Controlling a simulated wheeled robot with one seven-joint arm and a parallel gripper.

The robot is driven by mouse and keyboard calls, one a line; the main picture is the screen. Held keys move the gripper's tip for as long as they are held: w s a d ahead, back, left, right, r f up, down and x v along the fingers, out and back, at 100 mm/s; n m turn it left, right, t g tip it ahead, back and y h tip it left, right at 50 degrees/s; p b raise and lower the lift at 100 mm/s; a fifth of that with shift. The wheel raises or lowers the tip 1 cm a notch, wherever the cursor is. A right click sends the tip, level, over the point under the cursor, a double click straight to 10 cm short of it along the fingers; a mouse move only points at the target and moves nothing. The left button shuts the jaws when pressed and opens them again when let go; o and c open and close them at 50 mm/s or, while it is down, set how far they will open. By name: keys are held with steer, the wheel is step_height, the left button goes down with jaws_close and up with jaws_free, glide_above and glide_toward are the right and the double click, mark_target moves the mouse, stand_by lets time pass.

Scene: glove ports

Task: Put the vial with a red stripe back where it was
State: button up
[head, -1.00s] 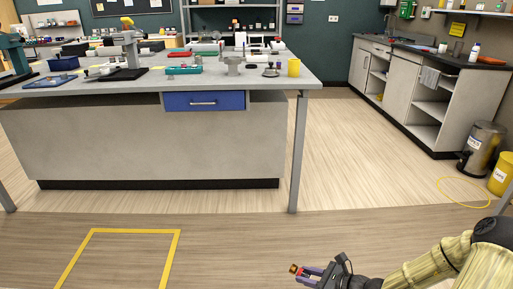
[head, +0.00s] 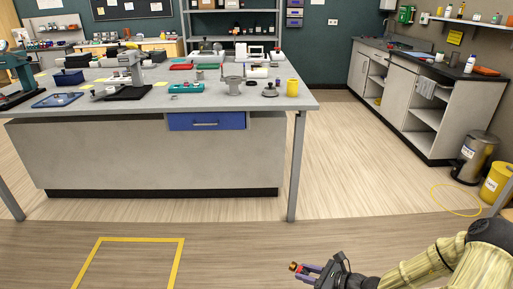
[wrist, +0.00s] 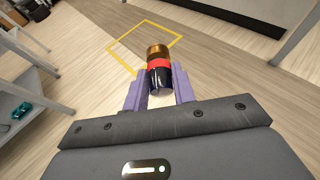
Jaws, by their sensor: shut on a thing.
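My gripper (head: 306,270) is low at the lower right of the head view, above the floor and in front of the workbench. It is shut on the vial with a red stripe (wrist: 159,64). In the wrist view the vial has a copper-coloured cap, a red band and a dark lower part, and sits between the two purple fingers. In the head view the vial (head: 296,267) shows small, its cap pointing left, away from my arm. No empty spot that I can tell as the vial's former place is visible.
The grey workbench (head: 270,103) stands ahead with a blue drawer (head: 206,121), a teal case, a yellow cup (head: 292,88) and instruments on top. A yellow floor outline (head: 178,262) lies at lower left. Cabinets (head: 415,95), a metal bin (head: 473,158) and a yellow bin (head: 497,183) stand right.

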step_height(320, 180, up, 19)
steer(key=p, duration=2.2)
steer(key=m+t+h, duration=0.6)
steer(key=m+h, duration=0.5)
glide_above(305, 272)
step_height(305, 272, down, 10)
steer(key=shift+d, duration=0.15)
